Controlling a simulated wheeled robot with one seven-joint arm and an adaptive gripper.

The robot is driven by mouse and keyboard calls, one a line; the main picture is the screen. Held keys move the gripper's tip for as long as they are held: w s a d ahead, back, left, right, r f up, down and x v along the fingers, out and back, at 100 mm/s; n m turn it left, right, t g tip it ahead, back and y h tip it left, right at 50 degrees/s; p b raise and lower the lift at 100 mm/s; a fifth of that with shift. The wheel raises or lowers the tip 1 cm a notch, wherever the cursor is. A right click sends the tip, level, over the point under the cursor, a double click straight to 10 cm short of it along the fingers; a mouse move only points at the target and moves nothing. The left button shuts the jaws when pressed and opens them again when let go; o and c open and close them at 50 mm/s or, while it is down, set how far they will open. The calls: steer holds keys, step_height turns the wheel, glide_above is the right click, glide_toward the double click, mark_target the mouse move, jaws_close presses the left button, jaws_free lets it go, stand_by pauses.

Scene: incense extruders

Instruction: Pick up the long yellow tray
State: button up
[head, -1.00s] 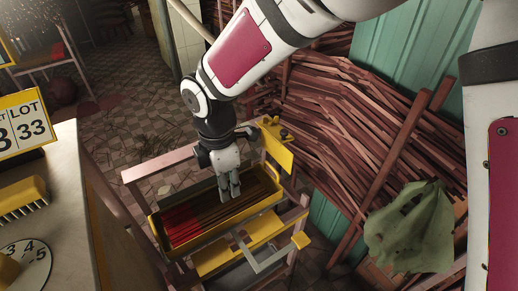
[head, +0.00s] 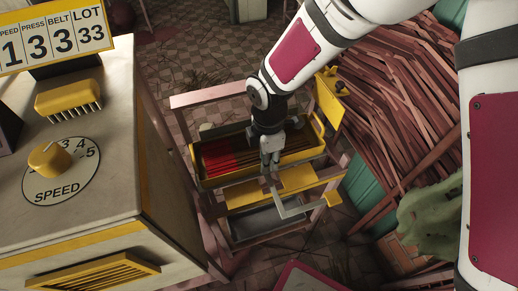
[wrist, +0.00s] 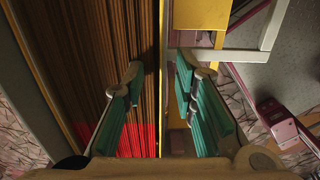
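The long yellow tray (head: 233,180) sits on a pinkish wooden stand and holds a row of thin brown sticks (head: 290,143) with red ends at the left. My gripper (head: 271,168) points down at the tray's near long wall, right of its middle. In the wrist view, the tray's thin yellow wall (wrist: 163,50) runs between the two green-padded fingers of my gripper (wrist: 160,75). One finger is over the sticks and the other is outside the wall. The fingers are apart with a gap on both sides of the wall. Their exact height against the rim is unclear.
A machine cabinet with a speed knob (head: 49,160) fills the left. Bundled sticks (head: 405,100) lie at right.

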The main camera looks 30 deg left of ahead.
steer(key=shift+f, duration=1.4)
jaws_close()
steer(key=shift+r, duration=0.15)
